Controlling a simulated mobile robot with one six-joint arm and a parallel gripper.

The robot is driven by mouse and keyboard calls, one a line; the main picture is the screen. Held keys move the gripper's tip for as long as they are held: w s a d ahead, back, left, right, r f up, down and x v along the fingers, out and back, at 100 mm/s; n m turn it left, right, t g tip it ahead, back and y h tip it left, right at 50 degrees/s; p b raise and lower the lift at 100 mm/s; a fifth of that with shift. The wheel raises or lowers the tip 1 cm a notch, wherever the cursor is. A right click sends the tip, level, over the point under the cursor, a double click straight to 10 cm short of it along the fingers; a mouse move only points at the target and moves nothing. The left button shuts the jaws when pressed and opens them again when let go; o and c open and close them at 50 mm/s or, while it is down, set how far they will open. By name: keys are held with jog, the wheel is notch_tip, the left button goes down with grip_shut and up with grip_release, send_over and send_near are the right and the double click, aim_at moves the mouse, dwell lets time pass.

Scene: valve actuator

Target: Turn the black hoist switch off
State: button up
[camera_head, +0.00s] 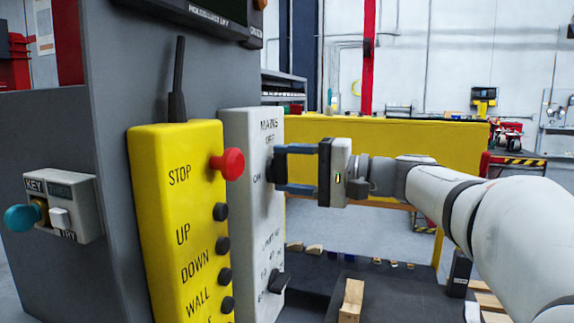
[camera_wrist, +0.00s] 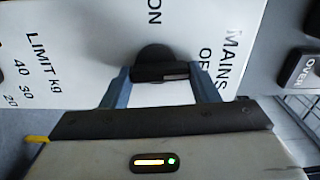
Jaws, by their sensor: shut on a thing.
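The black mains switch (camera_head: 270,170) sits on the light grey panel (camera_head: 238,215), between the printed words ON and OFF. In the wrist view the black switch (camera_wrist: 153,60) has a round base and a bar-shaped handle. My gripper (camera_head: 278,168) reaches the panel from the right. Its two blue fingers are shut on the switch, one at each end of the handle, as the wrist view of my gripper (camera_wrist: 162,76) shows. The handle lies crosswise in the wrist view, with ON above it and OFF to its right. Whether it points at either word is hard to tell.
A yellow control box (camera_head: 178,225) with a red stop button (camera_head: 229,164) and several black buttons stands left of the panel. A black limit knob (camera_head: 275,284) is lower on the panel. A key switch box (camera_head: 62,205) is at far left. Wooden blocks (camera_head: 352,300) lie below.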

jog(key=shift+m, duration=0.5)
jog(key=o, duration=1)
jog(key=shift+d, duration=0.1)
jog(key=v, duration=0.7)
jog(key=shift+s+d, duration=0.1)
jog(key=shift+d, duration=0.25)
